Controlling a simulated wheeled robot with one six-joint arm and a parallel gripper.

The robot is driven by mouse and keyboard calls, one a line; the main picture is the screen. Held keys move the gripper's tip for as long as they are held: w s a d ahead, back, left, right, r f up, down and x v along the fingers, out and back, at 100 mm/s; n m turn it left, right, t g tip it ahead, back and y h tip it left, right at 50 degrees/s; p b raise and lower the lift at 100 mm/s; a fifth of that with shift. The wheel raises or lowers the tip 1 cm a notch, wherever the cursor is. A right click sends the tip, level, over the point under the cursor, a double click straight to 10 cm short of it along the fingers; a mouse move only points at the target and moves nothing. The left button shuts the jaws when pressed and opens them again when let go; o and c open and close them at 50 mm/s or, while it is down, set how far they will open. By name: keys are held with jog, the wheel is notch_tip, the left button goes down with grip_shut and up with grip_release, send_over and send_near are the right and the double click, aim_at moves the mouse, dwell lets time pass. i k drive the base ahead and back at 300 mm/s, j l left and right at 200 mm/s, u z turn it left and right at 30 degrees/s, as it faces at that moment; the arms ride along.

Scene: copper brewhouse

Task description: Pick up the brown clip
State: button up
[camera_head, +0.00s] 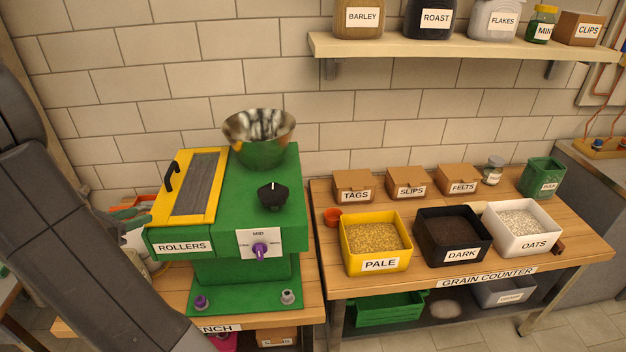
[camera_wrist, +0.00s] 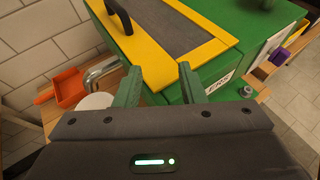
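A small dark brown piece (camera_head: 558,247) lies at the right end of the grain counter, beside the white OATS bin (camera_head: 523,222). It may be the brown clip, but it is too small to tell its shape for sure. My gripper (camera_wrist: 160,78) shows in the wrist view with its two green fingers apart and nothing between them. It is beside the green and yellow roller mill (camera_wrist: 215,45), far to the left of the brown piece. No clip shows in the wrist view.
The grain counter (camera_head: 450,284) also holds a yellow PALE bin (camera_head: 377,263), a black DARK bin (camera_head: 430,240) and small boxes behind. A shelf (camera_head: 440,46) above carries jars and a CLIPS box (camera_head: 578,28). An orange scoop (camera_wrist: 68,88) lies left of my gripper.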

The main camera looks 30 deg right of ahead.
aim_at(558, 248)
jog(key=l+z, duration=0.15)
jog(key=z, duration=0.3)
jog(key=i+l+z, duration=0.1)
jog(key=z, duration=0.35)
jog(key=l+z, duration=0.15)
jog(key=z, duration=0.3)
jog(key=i+z, duration=0.15)
jog(key=z, duration=0.3)
jog(key=j+z, duration=0.1)
jog(key=z, duration=0.3)
jog(key=j+z, duration=0.1)
jog(key=z, duration=0.35)
jog(key=j+z, duration=0.1)
jog(key=z, duration=0.3)
